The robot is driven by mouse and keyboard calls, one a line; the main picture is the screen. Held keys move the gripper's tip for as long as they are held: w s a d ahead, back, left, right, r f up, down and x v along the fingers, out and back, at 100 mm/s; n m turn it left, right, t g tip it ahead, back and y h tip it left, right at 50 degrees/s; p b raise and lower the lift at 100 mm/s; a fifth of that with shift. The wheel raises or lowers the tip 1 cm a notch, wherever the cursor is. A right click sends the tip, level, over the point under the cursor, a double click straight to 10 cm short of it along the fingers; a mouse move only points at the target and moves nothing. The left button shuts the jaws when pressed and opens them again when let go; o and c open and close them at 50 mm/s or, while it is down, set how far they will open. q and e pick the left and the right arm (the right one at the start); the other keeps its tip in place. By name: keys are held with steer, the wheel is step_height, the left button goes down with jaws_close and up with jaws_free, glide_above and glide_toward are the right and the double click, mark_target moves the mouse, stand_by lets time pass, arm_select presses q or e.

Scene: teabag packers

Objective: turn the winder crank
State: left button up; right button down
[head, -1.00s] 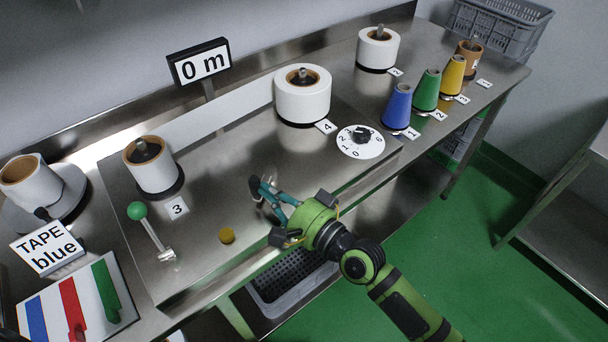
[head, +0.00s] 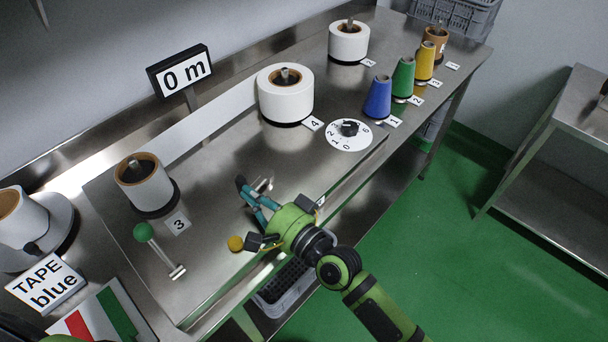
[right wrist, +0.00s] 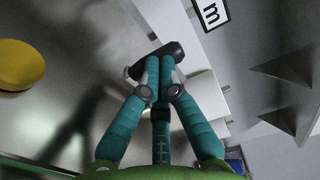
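The winder is a flat metal box (head: 215,197) on the bench, with a white reel 3 (head: 145,187) at its left and a white reel 4 (head: 286,98) at its right. My right gripper (head: 246,191) is over the box's front part, its teal fingers shut on the dark crank handle (head: 240,182). In the right wrist view the fingertips (right wrist: 160,72) meet at this dark cylinder (right wrist: 174,49). A shiny metal part beside the fingers looks like the crank arm; the fingers hide much of it. The display (head: 181,72) reads 0 m. My left gripper is not in view.
A green-knobbed lever (head: 143,231) and a yellow button (head: 236,243) lie left of my right gripper. A numbered dial (head: 340,142) and several coloured cones stand to the right. A TAPE blue sign (head: 47,283) is at the left. A grey crate (head: 285,287) sits below the bench.

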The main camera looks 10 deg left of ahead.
steer(key=shift+w+a, duration=0.1)
steer(key=shift+a, duration=0.9)
steer(key=shift+w+a, duration=0.2)
steer(key=shift+a, duration=0.3)
steer(key=shift+a, duration=0.2)
steer(key=shift+d+f, duration=0.1)
